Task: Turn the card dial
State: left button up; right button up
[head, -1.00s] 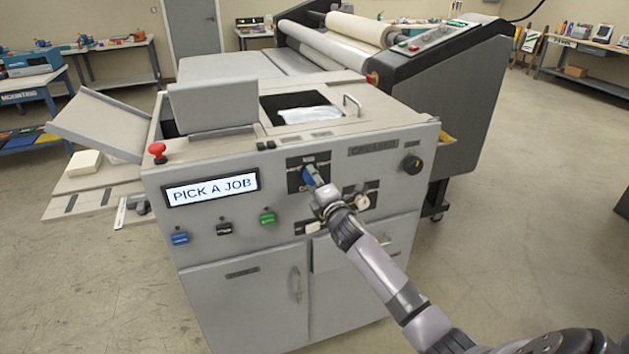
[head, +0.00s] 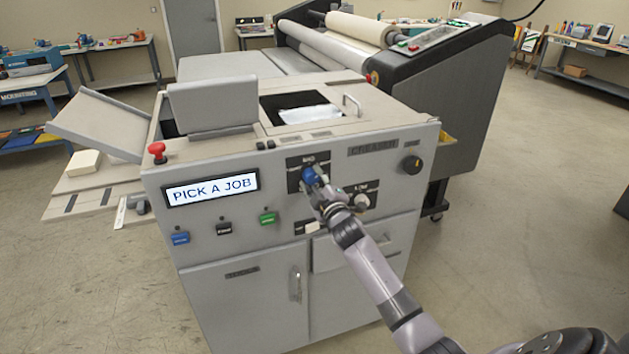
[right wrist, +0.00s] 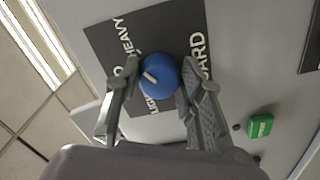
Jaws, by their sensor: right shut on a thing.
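The card dial is a round blue knob (head: 309,174) on a dark plate (head: 294,183) on the grey machine's front; it also shows in the right wrist view (right wrist: 166,86). The plate reads "CARD", with "HEAVY" and a partly covered "LIGHT" around the knob; a middle label is mostly hidden by a finger. The knob's white pointer mark lies toward the plate's left side in the wrist view, near that hidden label. My right gripper (head: 316,183) is shut on the dial, one finger on each side, also in the wrist view (right wrist: 157,88). My left gripper is out of view.
The machine's display (head: 211,188) reads "PICK A JOB". A second knob (head: 362,201) sits right and below, close to my gripper. A black knob (head: 412,165) is farther right. Blue, black and green (head: 268,218) buttons are to the left, below a red mushroom button (head: 157,149).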

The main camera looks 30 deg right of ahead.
jog(key=shift+m, duration=0.3)
jog(key=o, duration=1.1)
jog(key=v, duration=1.2)
